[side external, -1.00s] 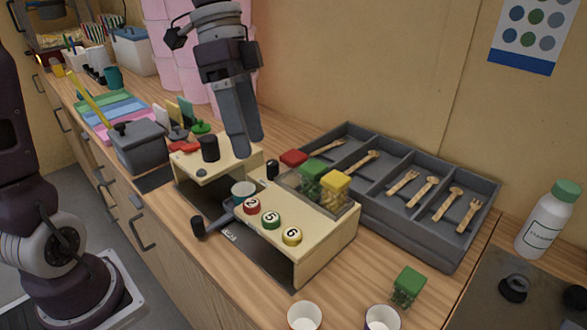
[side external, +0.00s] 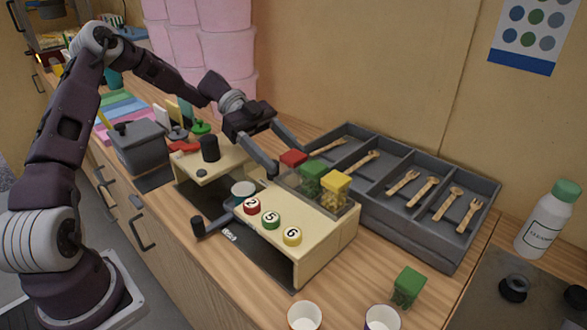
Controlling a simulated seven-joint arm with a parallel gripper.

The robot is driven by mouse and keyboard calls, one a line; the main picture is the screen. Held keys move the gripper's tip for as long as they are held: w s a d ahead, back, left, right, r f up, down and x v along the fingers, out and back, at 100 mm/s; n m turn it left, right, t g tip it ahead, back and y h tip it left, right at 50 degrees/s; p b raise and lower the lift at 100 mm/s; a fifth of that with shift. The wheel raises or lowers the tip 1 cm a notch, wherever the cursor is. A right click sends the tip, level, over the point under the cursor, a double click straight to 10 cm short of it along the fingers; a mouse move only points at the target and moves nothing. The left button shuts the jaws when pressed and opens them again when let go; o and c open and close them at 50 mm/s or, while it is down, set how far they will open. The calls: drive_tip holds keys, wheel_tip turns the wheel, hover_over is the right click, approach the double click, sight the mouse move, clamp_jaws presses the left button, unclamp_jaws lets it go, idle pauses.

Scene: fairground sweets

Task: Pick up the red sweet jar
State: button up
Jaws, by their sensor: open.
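The red sweet jar (side external: 292,158) sits at the left end of a short row of jars in a tray on the cream stand; mainly its red lid shows, its lower body hidden. My gripper (side external: 287,160) is open, its fingers angled down toward the red jar from the upper left. One finger ends at the jar's near left side, the other behind it. I cannot tell whether either touches it. The green-lidded jar (side external: 312,174) and yellow-lidded jar (side external: 335,188) stand to its right.
The cream stand (side external: 325,232) carries numbered buttons (side external: 271,220). A grey divided tray (side external: 440,245) with wooden forks and spoons lies behind. A white bottle (side external: 548,222) is far right.

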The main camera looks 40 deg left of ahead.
sight(288, 152)
drive_tip(key=shift+x, duration=1.2)
clamp_jaws()
wheel_tip(288, 152, up, 10)
drive_tip(key=shift+r, duration=0.1)
